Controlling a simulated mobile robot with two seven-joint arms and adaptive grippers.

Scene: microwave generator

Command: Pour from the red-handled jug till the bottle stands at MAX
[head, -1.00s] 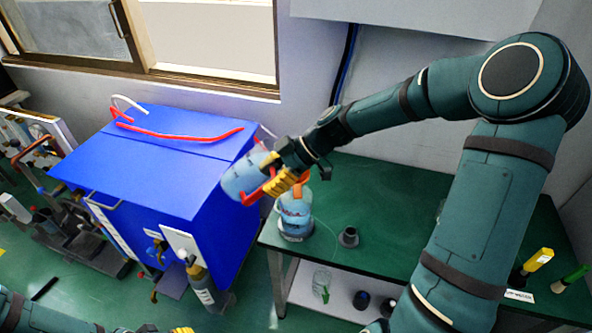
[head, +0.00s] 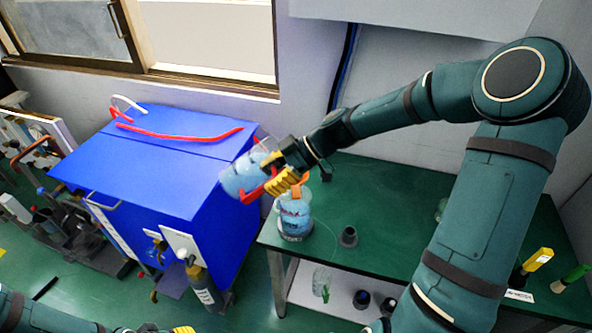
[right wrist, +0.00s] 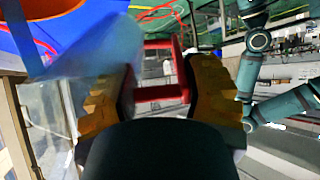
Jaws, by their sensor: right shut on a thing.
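The red-handled jug (head: 240,178) is clear, with bluish liquid in it. It is held tilted in the air beside the blue cabinet's edge, just left of and above the bottle. My right gripper (head: 291,181) is shut on its red handle (right wrist: 160,93), which shows between the yellow fingers in the right wrist view. The bottle (head: 295,222) is clear with bluish contents and an orange part at its top. It stands upright on the green table; the gripper partly hides its top. Its MAX mark is too small to read. My left gripper (head: 168,329) barely shows at the bottom edge.
The blue cabinet (head: 150,165) with a red hose (head: 180,135) on top stands left of the green table (head: 385,205). A small dark cup (head: 348,237) stands right of the bottle. Glassware (head: 321,281) is on the lower shelf (head: 335,300).

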